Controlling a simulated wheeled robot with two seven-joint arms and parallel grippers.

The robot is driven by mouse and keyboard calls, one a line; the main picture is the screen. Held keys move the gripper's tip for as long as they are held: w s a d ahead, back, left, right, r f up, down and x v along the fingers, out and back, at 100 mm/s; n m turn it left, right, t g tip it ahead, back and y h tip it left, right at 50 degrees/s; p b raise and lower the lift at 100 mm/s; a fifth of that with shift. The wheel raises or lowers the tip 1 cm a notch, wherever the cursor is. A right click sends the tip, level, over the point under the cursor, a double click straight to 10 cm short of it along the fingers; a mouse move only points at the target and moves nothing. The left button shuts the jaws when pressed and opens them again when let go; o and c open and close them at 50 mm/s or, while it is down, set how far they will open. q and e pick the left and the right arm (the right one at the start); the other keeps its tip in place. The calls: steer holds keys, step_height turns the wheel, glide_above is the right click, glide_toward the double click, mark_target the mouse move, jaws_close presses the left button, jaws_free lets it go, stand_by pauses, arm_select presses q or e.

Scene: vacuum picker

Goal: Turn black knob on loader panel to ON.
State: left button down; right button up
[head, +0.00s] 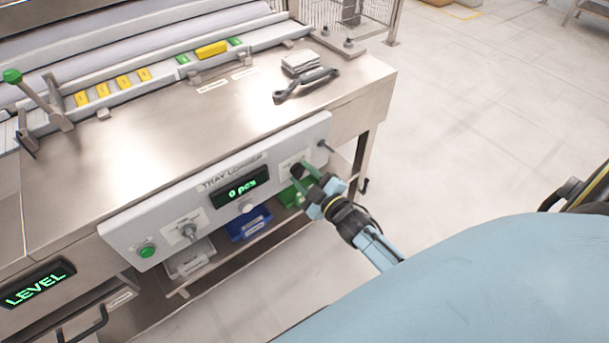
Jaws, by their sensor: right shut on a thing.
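The grey loader panel (130,230) is fixed to the front of the steel bench and is labelled TRAY LOADER. Its display (240,187) reads "0 pcs" in green. The black knob (297,168) is at the right part of the panel, on a small white label plate. My right gripper (304,180) reaches it from the lower right and is shut on the black knob. The fingers partly cover the knob and its plate, and I cannot read which mark the knob points to. My left gripper is not in view.
The panel also carries a green button (146,251), a silver switch (187,231) and a pale round knob (245,206). Blue (248,224) and green bins stand below. A wrench-like tool (305,84) lies on the bench top (170,140). The floor at right is mostly clear.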

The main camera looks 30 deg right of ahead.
steer(key=o, duration=1)
steer(key=shift+s, duration=0.1)
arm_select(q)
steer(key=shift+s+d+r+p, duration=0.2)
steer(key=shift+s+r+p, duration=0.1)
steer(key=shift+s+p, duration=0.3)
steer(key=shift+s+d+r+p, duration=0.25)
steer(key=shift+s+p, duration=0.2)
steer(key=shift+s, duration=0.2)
arm_select(e)
steer(key=s, duration=0.8)
steer(key=s+d, duration=0.1)
steer(key=s, duration=0.4)
steer(key=shift+s, duration=0.1)
